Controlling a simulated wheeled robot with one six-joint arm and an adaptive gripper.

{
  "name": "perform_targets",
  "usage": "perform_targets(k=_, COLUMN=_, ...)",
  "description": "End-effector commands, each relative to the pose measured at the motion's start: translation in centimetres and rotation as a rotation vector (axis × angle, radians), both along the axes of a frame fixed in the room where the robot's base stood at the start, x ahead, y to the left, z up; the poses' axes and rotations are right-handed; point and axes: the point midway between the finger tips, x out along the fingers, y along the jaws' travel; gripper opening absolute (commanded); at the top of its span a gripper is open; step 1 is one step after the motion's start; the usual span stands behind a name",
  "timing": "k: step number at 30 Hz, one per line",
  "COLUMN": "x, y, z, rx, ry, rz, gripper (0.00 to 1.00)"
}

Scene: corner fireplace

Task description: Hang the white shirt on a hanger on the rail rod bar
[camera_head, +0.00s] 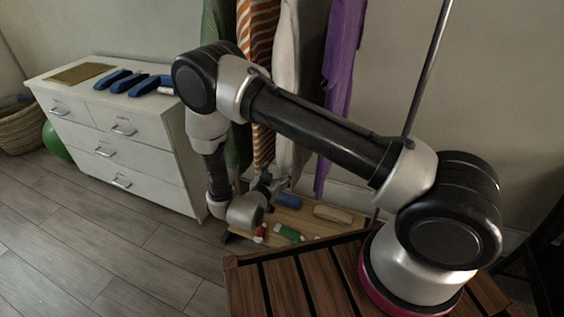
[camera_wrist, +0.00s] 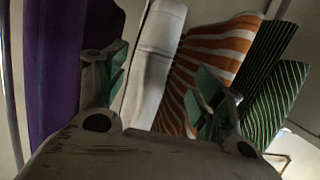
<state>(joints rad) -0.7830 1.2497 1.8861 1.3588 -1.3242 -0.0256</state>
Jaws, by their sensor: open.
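The white shirt (camera_head: 286,75) hangs between an orange-and-white striped garment (camera_head: 258,60) and a purple garment (camera_head: 341,70) in the head view. Its top is cut off, so its hanger and the rail's rod bar are not seen. My gripper (camera_head: 268,184) is low in front of the hanging clothes, partly hidden by my arm. In the wrist view my gripper (camera_wrist: 163,84) is open, its fingers apart. The white shirt (camera_wrist: 155,50) shows beyond and between the fingers, with the striped garment (camera_wrist: 205,60) beside it. Nothing is seen held; contact cannot be told.
A low wooden shelf (camera_head: 330,230) under the clothes carries several small items. A white chest of drawers (camera_head: 150,160) stands left with blue objects (camera_head: 125,80) on top. A thin metal pole (camera_head: 428,65) rises at right. Floor (camera_head: 90,240) at lower left is clear.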

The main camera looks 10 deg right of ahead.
Motion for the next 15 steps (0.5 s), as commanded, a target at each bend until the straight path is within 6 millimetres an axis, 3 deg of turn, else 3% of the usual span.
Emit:
perform_targets(k=3, x=-0.4, y=-1.1, z=3.8, rx=-0.091, ry=-0.134, rz=-0.056, gripper=0.68)
perform_targets(k=6, x=-0.4, y=-1.4, z=5.4, rx=-0.132, ry=-0.19, rz=-0.064, gripper=0.68)
perform_targets(k=15, x=2.7, y=-3.6, z=5.8, rx=-0.142, ry=-0.203, rz=-0.065, gripper=0.68)
